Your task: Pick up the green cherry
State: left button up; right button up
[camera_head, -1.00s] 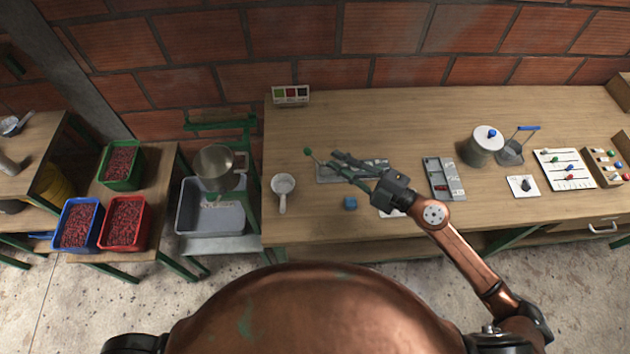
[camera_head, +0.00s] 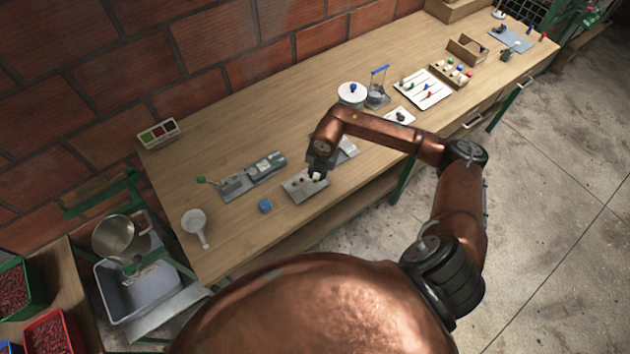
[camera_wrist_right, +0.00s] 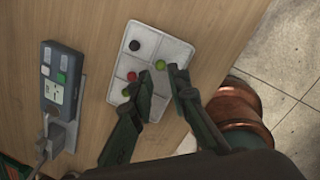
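A pale, divided tray (camera_wrist_right: 150,49) lies on the table and holds small round pieces. A bright green ball, the green cherry (camera_wrist_right: 160,65), sits on its right side in the right wrist view. A red cherry (camera_wrist_right: 131,76), a black one (camera_wrist_right: 134,45) and a smaller green spot (camera_wrist_right: 126,92) are also on it. My right gripper (camera_wrist_right: 160,73) is open, its fingertips on either side of the bright green ball's near side; contact cannot be told. In the head view my right gripper (camera_head: 318,174) points down over the tray (camera_head: 301,193). My left gripper is not in view.
A grey device with a green-knobbed lever (camera_head: 250,178) lies left of the tray. A lidded pot (camera_head: 352,97) stands behind my right arm.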

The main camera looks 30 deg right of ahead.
aim_at(315, 180)
jog(key=f, duration=0.4)
jog(key=shift+w, duration=0.35)
jog(key=shift+c, duration=0.3)
jog(key=shift+c, duration=1.3)
jog(key=shift+r, duration=0.1)
